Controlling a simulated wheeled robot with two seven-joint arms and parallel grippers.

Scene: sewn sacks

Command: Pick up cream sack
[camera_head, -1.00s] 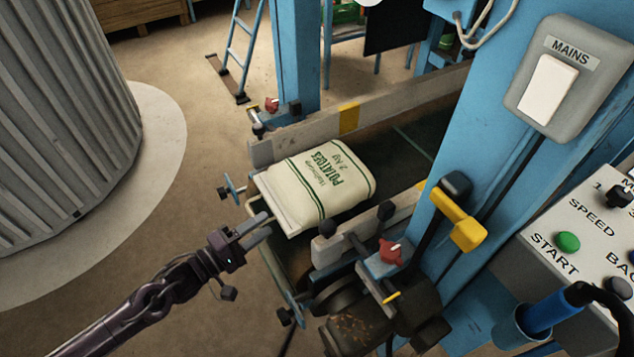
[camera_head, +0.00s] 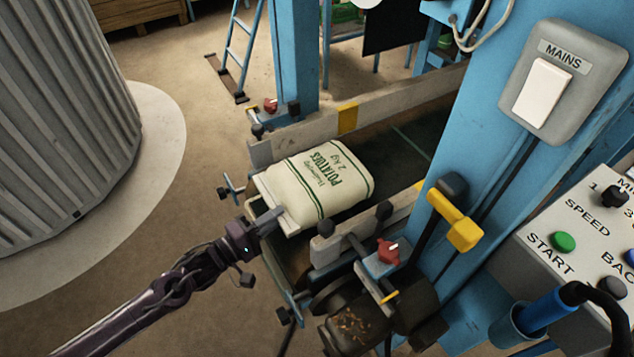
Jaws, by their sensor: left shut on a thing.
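The cream sack (camera_head: 318,182) lies flat on the dark conveyor belt near its front end. It has green stripes and green lettering that reads POTATOES 2 kg. My left gripper (camera_head: 277,222) reaches in from the lower left and is shut on the sack's near left edge, at the flat hem. The fingertips are partly hidden against the sack. My right gripper is not in view.
Grey side rails (camera_head: 300,136) flank the belt (camera_head: 405,150). Clamp knobs and a yellow-handled lever (camera_head: 455,220) stand close on the right. A blue post and a control panel (camera_head: 590,235) are further right. A ribbed grey drum (camera_head: 60,120) stands left.

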